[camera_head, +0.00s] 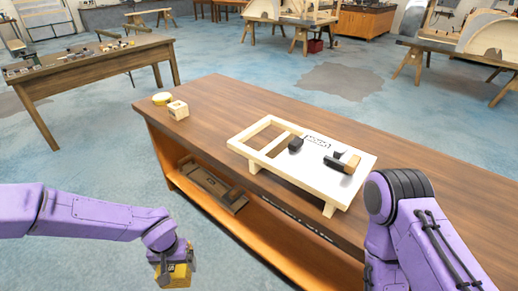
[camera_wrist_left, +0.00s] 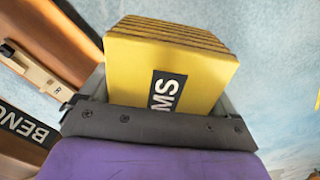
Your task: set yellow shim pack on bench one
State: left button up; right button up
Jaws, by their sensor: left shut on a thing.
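The yellow shim pack (camera_wrist_left: 205,78) has layered edges and a black label showing "MS". My left gripper (camera_wrist_left: 160,112) is shut on it. In the head view the left gripper (camera_head: 174,266) hangs low over the floor, in front of the near bench's left part, with the pack (camera_head: 177,277) partly hidden. The near wooden bench (camera_head: 215,97) runs across the middle, with a lower shelf. In the left wrist view a dark sign (camera_wrist_left: 22,122) reading "BENC" shows at left; its number is cut off. My right arm is at lower right; its gripper is out of view.
A second table (camera_head: 95,58) with small parts stands at left. The bench top's left part has bare room.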

aim_at(208, 125)
jog(key=u, duration=1.65)
jog(key=i, duration=2.65)
jog(key=z, duration=2.5)
